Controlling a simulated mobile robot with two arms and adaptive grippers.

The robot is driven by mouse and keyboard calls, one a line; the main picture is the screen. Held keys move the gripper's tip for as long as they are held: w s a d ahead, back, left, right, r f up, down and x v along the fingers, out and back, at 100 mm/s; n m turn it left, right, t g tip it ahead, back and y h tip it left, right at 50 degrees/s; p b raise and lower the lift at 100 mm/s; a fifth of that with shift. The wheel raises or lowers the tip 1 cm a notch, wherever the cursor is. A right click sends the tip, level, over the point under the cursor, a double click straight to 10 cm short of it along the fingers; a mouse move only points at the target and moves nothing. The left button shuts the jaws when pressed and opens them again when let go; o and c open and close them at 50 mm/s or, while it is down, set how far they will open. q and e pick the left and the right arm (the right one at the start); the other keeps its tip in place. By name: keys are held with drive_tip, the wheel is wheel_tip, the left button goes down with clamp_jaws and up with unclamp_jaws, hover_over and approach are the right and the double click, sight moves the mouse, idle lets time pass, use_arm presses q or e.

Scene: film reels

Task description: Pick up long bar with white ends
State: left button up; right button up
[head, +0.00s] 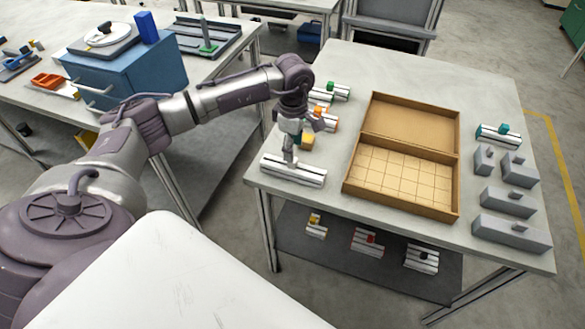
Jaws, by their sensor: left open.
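A long silver bar with pale ends (300,174) lies flat near the front left corner of the light grey worktable. A small upright grey piece stands at its middle. My left gripper (299,136) is open and points down just above and behind this bar. The gripper partly covers the bar's upright piece, so I cannot tell whether they touch. A yellow block (308,142) shows right beside the gripper, partly hidden. My right gripper is not in view.
Bars with an orange knob (322,118) and a green knob (337,92) lie behind the gripper. An open wooden box (365,148) with a gridded floor stands to the right. Several bars lie on the lower shelf (390,268).

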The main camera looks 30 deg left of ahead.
sight(293, 168)
use_arm(q)
drive_tip(key=f+p, duration=0.2)
drive_tip(key=f, duration=0.2)
drive_tip(key=shift+s+f, duration=0.15)
drive_tip(key=shift+s, duration=0.05)
drive_tip(key=shift+f, duration=0.55)
clamp_jaws()
